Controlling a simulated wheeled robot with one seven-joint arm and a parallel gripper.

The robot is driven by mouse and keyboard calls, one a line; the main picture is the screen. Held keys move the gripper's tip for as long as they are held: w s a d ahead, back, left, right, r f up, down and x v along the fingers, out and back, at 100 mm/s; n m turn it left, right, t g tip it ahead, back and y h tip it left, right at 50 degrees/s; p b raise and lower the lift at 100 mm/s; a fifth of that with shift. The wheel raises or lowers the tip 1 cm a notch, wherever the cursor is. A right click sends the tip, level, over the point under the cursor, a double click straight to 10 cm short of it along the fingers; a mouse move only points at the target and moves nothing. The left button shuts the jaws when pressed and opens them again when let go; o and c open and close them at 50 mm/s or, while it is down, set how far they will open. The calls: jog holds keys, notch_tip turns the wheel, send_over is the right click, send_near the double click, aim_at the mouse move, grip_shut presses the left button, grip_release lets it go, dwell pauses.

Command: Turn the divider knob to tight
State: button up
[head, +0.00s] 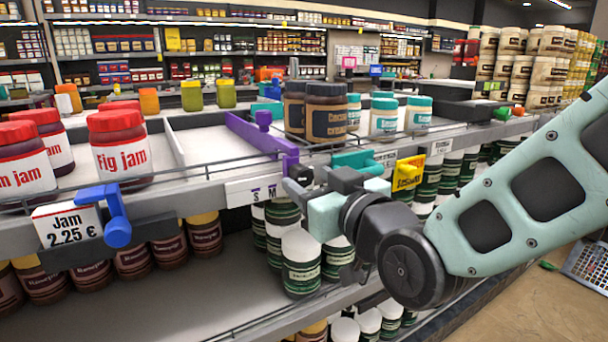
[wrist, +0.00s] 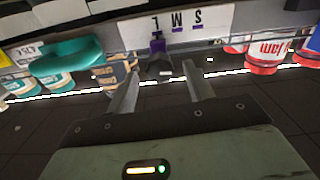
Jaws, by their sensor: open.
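The purple divider (head: 265,138) runs back across the shelf between an empty section and the cocoa jars. At its front end is a dark knob (head: 301,175), partly hidden by my gripper. In the wrist view, which is upside down, the dark knob (wrist: 158,66) sits below a small purple part (wrist: 157,46). A white label with S, M and L (wrist: 187,24) is beside it. My gripper (wrist: 160,72) is open, with one finger on each side of the knob. I cannot tell whether the fingers touch it. The knob's exact setting is unclear.
Fig jam jars (head: 122,147) stand at left, above a blue price-tag holder (head: 116,205). Cocoa jars (head: 327,112) stand right of the divider, near a teal divider part (head: 358,160). Green-and-white jars (head: 302,262) fill the lower shelf below my gripper. A thin wire rail edges the shelf.

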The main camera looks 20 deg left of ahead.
jog(key=shift+x, duration=1.45)
jog(key=shift+c, duration=0.3)
jog(key=c, duration=0.9)
